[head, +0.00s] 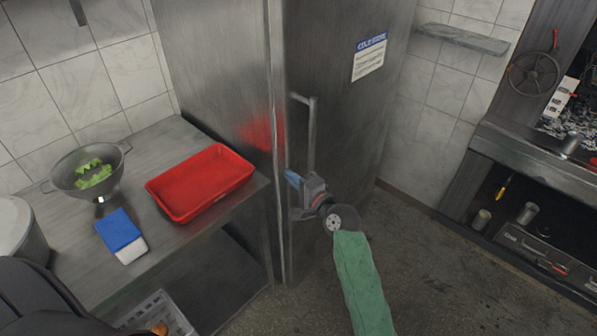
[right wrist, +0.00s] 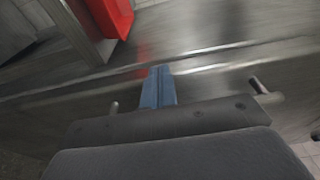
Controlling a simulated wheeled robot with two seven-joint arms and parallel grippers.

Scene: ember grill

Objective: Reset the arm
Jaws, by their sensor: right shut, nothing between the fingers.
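My right gripper (head: 292,180) is in front of the steel fridge door, at its vertical bar handle (head: 311,135). Its blue fingers are together with nothing between them. The right wrist view shows the same closed fingers (right wrist: 158,87) pointing at the steel door, with the handle's ends showing on both sides of the gripper body. I cannot tell whether the gripper touches the handle. My right arm, in a green sleeve, reaches up from the bottom of the head view. My left gripper is not in view; only a dark part shows at the lower left.
A steel counter (head: 150,163) on the left holds a red tray (head: 201,182), a colander (head: 88,172) with green pieces, a blue-and-white box (head: 121,236) and a pot (head: 18,228). A grill unit (head: 520,150) stands at the right. Bare floor (head: 420,262) lies between.

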